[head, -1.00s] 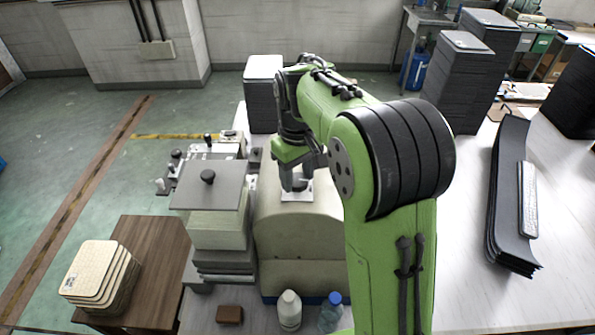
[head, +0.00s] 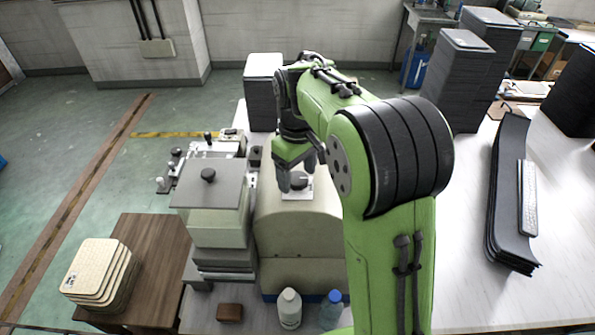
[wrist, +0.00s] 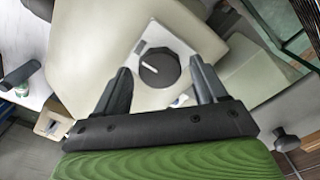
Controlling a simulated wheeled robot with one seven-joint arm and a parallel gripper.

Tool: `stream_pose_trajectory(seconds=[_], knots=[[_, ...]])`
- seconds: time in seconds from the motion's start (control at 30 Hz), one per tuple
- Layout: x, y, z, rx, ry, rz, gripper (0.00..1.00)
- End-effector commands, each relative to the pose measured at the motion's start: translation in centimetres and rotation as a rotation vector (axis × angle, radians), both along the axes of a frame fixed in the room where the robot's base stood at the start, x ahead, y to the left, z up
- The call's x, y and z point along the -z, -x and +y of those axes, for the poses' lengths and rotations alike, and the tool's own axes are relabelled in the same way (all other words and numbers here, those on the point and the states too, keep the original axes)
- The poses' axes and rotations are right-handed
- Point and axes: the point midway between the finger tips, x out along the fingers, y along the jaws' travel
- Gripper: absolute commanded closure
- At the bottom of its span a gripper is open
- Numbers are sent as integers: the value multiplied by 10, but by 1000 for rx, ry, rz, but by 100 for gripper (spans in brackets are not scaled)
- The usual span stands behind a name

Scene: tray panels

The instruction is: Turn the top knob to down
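The knob (wrist: 159,68) is round and black with a white pointer line, on a pale square plate (wrist: 180,39) on top of a cream rounded housing (wrist: 85,45). In the wrist view the pointer line points left and slightly up. My gripper (wrist: 160,72) is open, one finger on each side of the knob in that view, with no contact visible. In the head view my gripper (head: 297,171) is at the pale plate (head: 304,192), close above the knob (head: 298,183), which is partly hidden by the fingers.
A grey stacked box with a black-knobbed lid (head: 208,194) stands just left of the housing. A white bottle (head: 289,308), a blue-capped bottle (head: 331,309) and a brown block (head: 230,313) stand in front. Dark stacked sheets (head: 264,95) stand behind. The white table at right is partly clear.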

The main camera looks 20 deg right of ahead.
Motion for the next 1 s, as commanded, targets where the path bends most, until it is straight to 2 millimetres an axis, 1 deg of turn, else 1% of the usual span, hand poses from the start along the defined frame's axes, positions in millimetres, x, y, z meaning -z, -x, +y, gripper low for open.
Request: stream_pose_trajectory(seconds=[0.27, 0.37, 0.47, 0.7, 0.8, 0.9, 1.0], knots=[[1, 1, 0, 2, 1, 3, 24], [-7, 0, 0, 2, 0, 1, 24], [-28, 0, 0, 3, 1, -3, 24], [-97, -1, -1, 3, 0, -4, 24], [-123, -1, -1, 3, 1, -3, 24], [-141, -1, 0, 2, 0, -1, 24], [-152, 0, 0, 2, 0, 1, 24]])
